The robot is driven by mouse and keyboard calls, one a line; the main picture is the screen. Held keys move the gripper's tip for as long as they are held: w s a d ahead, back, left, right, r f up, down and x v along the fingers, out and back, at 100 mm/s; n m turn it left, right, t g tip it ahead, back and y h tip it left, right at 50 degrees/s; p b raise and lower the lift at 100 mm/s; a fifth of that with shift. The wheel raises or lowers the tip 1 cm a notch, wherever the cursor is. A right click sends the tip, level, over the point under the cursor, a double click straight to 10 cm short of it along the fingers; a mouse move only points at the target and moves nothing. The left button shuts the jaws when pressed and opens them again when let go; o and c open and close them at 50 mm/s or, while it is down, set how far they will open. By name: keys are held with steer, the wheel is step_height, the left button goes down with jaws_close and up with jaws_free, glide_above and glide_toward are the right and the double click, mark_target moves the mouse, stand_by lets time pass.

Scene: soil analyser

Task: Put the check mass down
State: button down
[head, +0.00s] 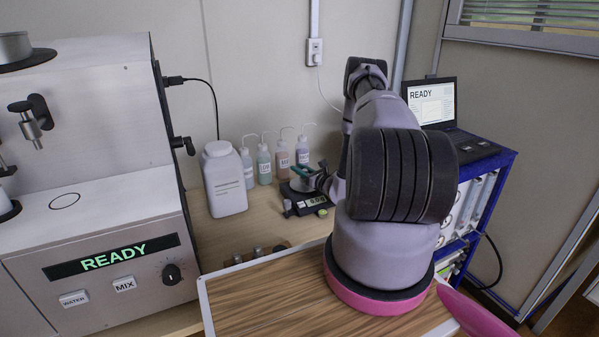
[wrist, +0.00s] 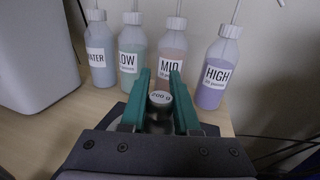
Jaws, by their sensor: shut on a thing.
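The check mass (wrist: 161,97) is a small metal cylinder with a pale top marked 200 g. In the wrist view it sits between the teal fingers of my gripper (wrist: 160,82), which is shut on it. In the head view my gripper (head: 303,171) is over the black balance (head: 290,208), which has a small lit display at its front. The mass itself is too small to make out there. I cannot tell whether its base touches the pan, as the fingers and gripper body hide the contact.
Wash bottles labelled WATER (wrist: 99,52), LOW (wrist: 131,45), MID (wrist: 171,50) and HIGH (wrist: 215,75) stand close behind. A white jug (head: 225,182) is left of the balance. The analyser (head: 100,150) fills the left, and a laptop (head: 433,102) is at right.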

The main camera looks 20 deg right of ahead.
steer(key=shift+f, duration=0.4)
steer(key=shift+f, duration=0.15)
steer(key=c, duration=0.6)
jaws_free()
steer(key=shift+c, duration=0.2)
